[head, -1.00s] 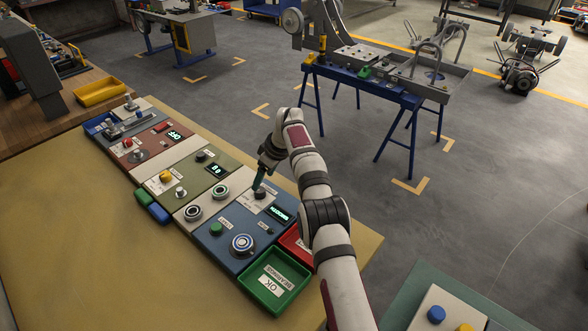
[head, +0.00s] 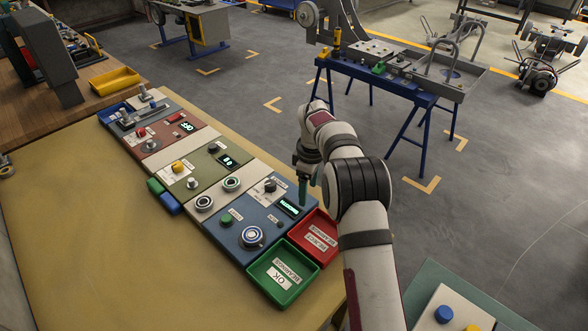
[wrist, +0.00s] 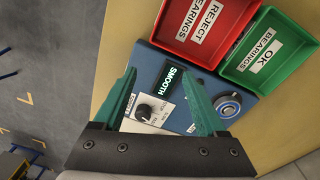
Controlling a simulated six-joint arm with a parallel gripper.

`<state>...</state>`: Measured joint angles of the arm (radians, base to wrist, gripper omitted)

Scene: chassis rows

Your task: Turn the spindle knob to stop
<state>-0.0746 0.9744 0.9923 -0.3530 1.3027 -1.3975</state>
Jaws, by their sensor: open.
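The spindle knob (head: 270,186) is a small black knob on a white label plate on the blue panel (head: 235,247). In the wrist view the knob (wrist: 144,112) shows between my fingers, with printed position words beside it; I cannot tell which one it points to. The lit display (wrist: 173,83) next to it reads SMOOTH. My gripper (head: 304,190) has green fingers and is right of the knob in the head view, apart from it. In the wrist view my gripper (wrist: 160,78) is open and empty above the blue panel.
A silver bearing ring (head: 252,236) sits on the blue panel near a green button (head: 226,218). A red reject tray (head: 334,236) and a green OK tray (head: 257,272) adjoin the panel. An olive panel (head: 232,178) stands further back. The tabletop at left is mostly clear.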

